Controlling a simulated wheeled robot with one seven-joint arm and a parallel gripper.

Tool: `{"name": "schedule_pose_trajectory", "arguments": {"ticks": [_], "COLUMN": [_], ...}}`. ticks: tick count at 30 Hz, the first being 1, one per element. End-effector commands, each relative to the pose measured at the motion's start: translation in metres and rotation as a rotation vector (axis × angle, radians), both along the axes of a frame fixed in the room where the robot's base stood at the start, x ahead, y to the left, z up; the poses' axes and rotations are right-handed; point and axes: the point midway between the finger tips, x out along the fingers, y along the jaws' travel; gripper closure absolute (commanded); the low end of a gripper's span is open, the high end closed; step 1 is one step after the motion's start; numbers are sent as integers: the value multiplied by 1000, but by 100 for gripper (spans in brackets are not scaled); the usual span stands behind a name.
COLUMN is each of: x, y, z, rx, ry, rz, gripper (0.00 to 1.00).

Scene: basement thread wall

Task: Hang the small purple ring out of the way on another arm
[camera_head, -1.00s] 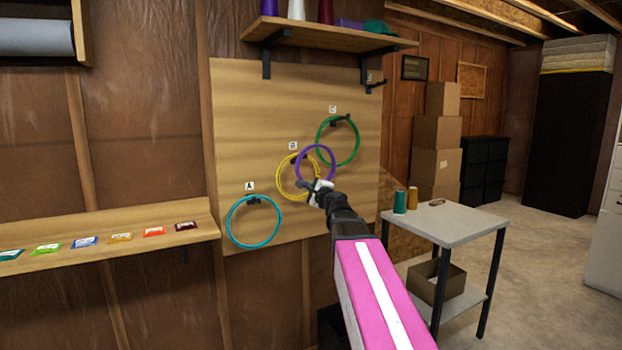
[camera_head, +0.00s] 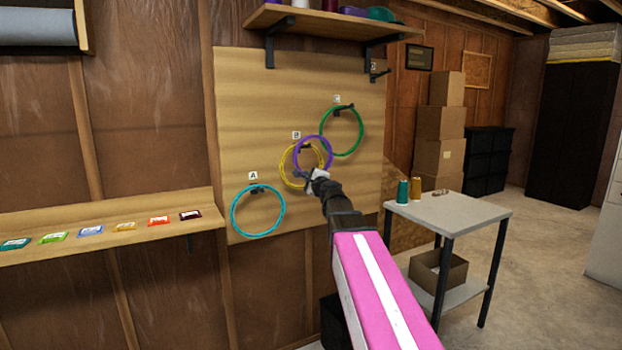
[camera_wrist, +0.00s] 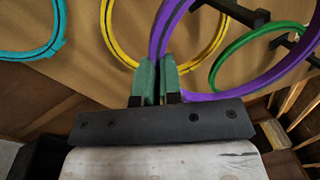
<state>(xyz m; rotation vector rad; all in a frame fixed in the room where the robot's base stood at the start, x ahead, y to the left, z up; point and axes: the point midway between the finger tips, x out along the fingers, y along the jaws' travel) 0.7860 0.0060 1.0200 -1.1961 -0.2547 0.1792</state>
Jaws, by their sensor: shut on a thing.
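My gripper (camera_head: 309,177) is shut on the rim of the small purple ring (camera_head: 332,152), at the ring's lower part. In the wrist view the fingers (camera_wrist: 157,78) pinch the purple ring (camera_wrist: 275,78). The ring stands in front of the larger yellow ring (camera_head: 281,168), which hangs at arm B. A black arm (camera_wrist: 240,12) shows inside the purple ring's outline; I cannot tell whether it passes through it. The green ring (camera_head: 363,132) hangs on arm C and the teal ring (camera_head: 232,212) on arm A. A labelled black arm (camera_head: 379,75) at upper right looks bare.
A shelf (camera_head: 340,25) with brackets juts out above the board (camera_head: 240,120). A ledge with several coloured packets (camera_head: 90,231) is at left. A grey side table (camera_head: 460,215) with spools stands right of my arm. The floor at far right is clear.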

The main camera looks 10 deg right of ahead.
Motion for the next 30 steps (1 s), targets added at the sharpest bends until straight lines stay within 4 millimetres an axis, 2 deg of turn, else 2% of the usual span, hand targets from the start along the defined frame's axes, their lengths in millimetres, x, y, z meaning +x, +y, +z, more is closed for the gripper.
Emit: {"name": "schedule_pose_trajectory", "arguments": {"ticks": [19, 24, 30], "x": [59, 56, 56], "y": [19, 18, 18], "z": [-10, -25, -32], "rx": [0, 1, 1], "ry": [0, 1, 0], "rz": [0, 0, 0], "gripper": [100, 100, 100]}}
